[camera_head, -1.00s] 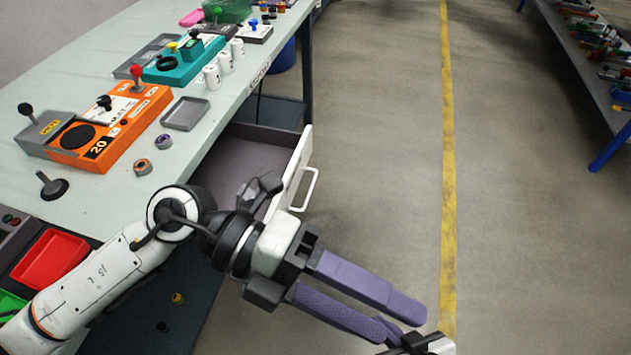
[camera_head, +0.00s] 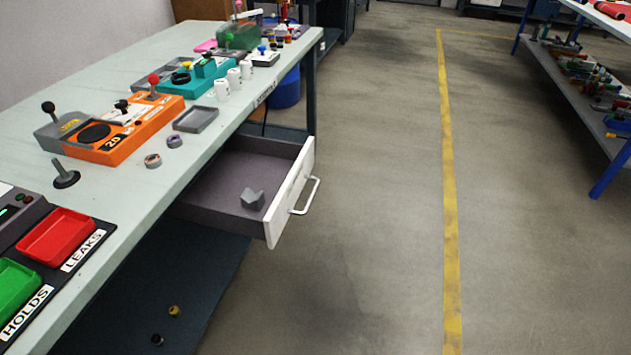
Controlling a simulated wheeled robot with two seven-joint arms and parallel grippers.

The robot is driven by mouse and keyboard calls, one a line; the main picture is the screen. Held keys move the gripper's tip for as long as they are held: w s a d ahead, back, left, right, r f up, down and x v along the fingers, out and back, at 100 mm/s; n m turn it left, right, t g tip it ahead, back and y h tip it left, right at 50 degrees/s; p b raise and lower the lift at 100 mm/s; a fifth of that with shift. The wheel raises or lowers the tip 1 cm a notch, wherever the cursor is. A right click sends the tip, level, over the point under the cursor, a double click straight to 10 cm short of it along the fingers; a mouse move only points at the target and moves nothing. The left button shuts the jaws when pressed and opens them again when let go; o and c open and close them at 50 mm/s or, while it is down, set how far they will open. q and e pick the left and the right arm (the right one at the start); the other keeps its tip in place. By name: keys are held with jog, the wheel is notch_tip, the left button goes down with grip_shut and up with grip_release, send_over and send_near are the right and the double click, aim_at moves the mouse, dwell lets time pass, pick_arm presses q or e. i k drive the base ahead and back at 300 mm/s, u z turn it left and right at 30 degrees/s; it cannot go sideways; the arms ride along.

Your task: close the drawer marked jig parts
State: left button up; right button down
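The drawer (camera_head: 225,206) under the workbench stands pulled out, with its white front panel (camera_head: 290,190) and white bar handle (camera_head: 307,196) facing right over the floor. A small grey block (camera_head: 252,199) lies inside the drawer, near the front. I cannot read any label on the drawer front from this angle. Neither of my grippers shows in the head view.
The workbench (camera_head: 205,148) holds an orange fixture (camera_head: 112,137), a teal fixture (camera_head: 193,80), a grey tray (camera_head: 195,119), white cups, and red (camera_head: 55,237) and green (camera_head: 18,286) bins. The floor (camera_head: 370,230) right of the drawer is clear.

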aim_at(281, 168)
jog(key=z, duration=0.2)
jog(key=i, duration=0.9)
jog(key=u, duration=0.7)
